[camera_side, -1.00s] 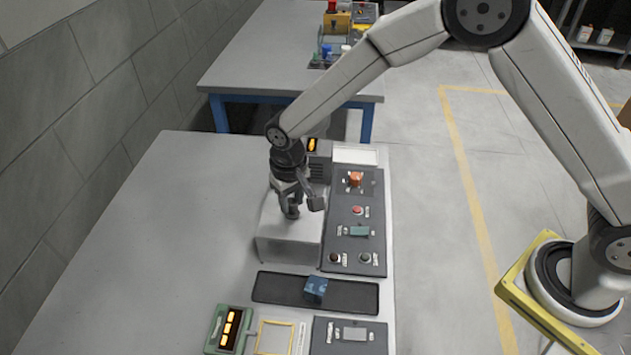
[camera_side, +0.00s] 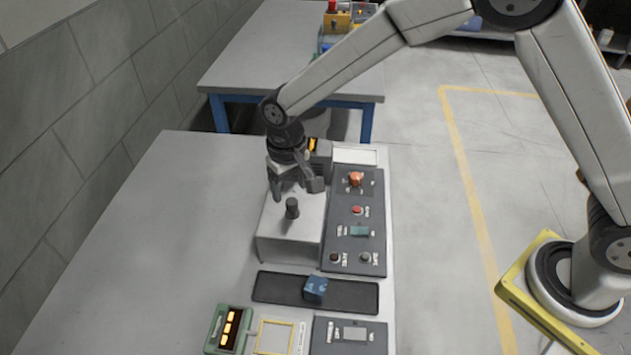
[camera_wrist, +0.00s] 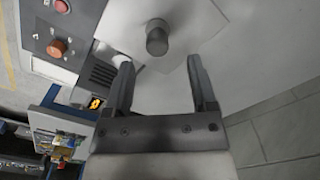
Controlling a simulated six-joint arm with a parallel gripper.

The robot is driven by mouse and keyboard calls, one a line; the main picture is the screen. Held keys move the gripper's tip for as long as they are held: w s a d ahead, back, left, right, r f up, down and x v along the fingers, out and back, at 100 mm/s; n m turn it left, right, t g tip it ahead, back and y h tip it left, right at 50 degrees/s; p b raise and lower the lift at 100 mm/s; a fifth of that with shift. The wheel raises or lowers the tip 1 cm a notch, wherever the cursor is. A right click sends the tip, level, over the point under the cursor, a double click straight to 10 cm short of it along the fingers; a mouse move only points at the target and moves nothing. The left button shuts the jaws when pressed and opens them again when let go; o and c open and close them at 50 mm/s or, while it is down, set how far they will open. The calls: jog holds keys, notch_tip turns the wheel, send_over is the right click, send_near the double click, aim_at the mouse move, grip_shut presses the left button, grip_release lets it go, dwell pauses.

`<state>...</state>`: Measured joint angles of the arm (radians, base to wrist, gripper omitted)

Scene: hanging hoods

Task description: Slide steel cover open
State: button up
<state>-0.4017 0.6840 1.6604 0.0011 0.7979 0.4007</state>
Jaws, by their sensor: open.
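The steel cover (camera_side: 287,250) is a pale grey box-shaped hood on the bench, left of the dark control panel. A dark round knob (camera_side: 292,208) stands upright on its top. My gripper (camera_side: 297,188) is open and empty, above the cover and just behind the knob in the side view. In the wrist view the knob (camera_wrist: 157,38) lies beyond the tips of my gripper (camera_wrist: 160,62), roughly between the lines of the two fingers, with no contact visible. The cover's inside is hidden.
The control panel (camera_side: 345,203) with an orange knob and buttons runs along the cover's right side. In front lies a dark tray (camera_side: 352,294) with a blue cube (camera_side: 316,289). A green display unit (camera_side: 227,330) stands at the front. The bench's left side is clear.

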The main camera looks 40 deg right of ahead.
jog(key=shift+r, duration=1.65)
jog(key=shift+s+d, duration=0.1)
jog(key=shift+d, duration=0.15)
jog(key=s+d+t, duration=0.2)
jog(key=s+d, duration=1.4)
jog(key=d, duration=0.2)
jog(key=shift+s+d+r+t, duration=0.3)
jog(key=shift+r, duration=0.15)
